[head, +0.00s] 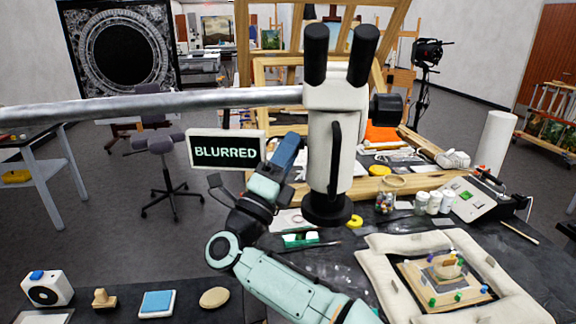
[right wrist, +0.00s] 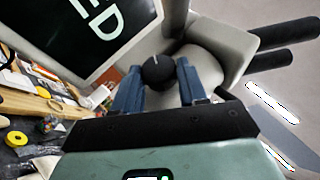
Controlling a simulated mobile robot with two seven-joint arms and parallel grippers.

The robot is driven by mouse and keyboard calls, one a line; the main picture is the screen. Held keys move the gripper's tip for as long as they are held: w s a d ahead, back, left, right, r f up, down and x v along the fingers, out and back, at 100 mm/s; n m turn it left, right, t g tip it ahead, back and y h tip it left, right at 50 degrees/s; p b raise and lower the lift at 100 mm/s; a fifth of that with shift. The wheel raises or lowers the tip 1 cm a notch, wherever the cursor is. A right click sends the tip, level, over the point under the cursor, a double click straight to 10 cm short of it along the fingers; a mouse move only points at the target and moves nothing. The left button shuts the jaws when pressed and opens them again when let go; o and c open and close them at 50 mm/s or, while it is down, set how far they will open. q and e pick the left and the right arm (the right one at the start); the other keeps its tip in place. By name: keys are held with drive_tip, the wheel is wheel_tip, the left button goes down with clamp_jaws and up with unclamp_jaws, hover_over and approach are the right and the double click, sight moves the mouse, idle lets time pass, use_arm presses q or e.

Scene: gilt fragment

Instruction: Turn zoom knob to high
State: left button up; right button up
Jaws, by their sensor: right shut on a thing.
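A white stereo microscope (head: 333,150) with two black eyepieces (head: 340,45) hangs from a metal boom over the table. A black knob (right wrist: 158,70) with a short white mark on it shows in the right wrist view, beside the pale microscope body (right wrist: 210,60). My right gripper (right wrist: 160,88) is shut on this knob, with one blue finger on each side. In the head view my right gripper (head: 290,150) is at the left side of the microscope and the knob is hidden. My left gripper is out of view.
A screen (head: 226,149) reading "BLURRED" stands just left of my right gripper. Another black knob (head: 386,108) sits on the microscope's right side. A padded frame with a gilt piece (head: 445,272) lies on the table at front right, near several small bottles.

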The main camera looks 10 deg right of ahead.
drive_tip(key=shift+w+f+m+h+b, duration=0.1)
drive_tip(key=shift+m+h+b, duration=0.35)
drive_tip(key=shift+m+h, duration=0.05)
drive_tip(key=o, duration=1)
drive_tip(key=shift+o, duration=0.2)
drive_tip(key=b+v, duration=0.4)
drive_tip(key=v, duration=0.9)
drive_tip(key=shift+b, duration=0.3)
drive_tip(key=shift+a+f, duration=0.1)
drive_tip(key=shift+f, duration=0.05)
